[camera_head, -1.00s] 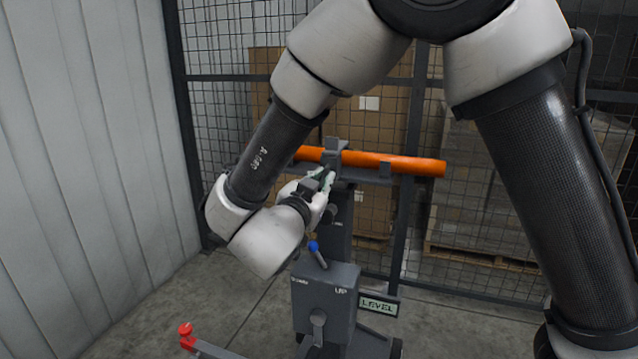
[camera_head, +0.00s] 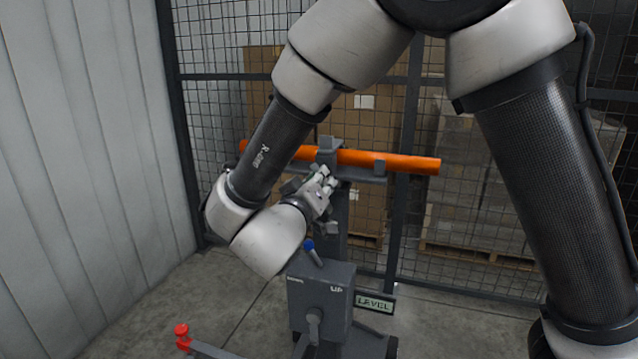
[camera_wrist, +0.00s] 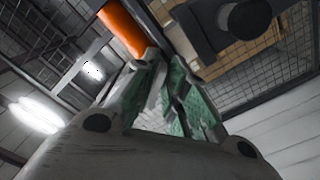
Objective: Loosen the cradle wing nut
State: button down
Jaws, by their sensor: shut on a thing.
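The grey cradle (camera_head: 366,174) sits atop a post and carries an orange tube (camera_head: 400,162), which lies nearly level. My gripper (camera_head: 328,176) is at the cradle's near side, just below the tube, beside the upright clamp bracket (camera_head: 329,146). In the wrist view my gripper (camera_wrist: 168,75) has its green-padded fingers close together, with the orange tube (camera_wrist: 122,27) just beyond the tips. The fingers are shut on a small part at the cradle, taken to be the wing nut. The nut itself is mostly hidden by the fingers.
Below stands a grey control box (camera_head: 321,292) with a blue-knobbed lever (camera_head: 313,250) and a LEVEL sign (camera_head: 375,304). A red knob (camera_head: 182,331) tops a low arm at front left. A mesh fence (camera_head: 215,115) stands behind, and a pale wall (camera_head: 80,150) at left.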

jog(key=n, duration=0.5)
jog(key=shift+s+d+r, duration=0.1)
jog(key=shift+d+r, duration=0.05)
dwell(0.4)
jog(key=c, duration=1.6)
grip_release()
jog(key=v, duration=1.2)
jog(key=shift+r, duration=0.1)
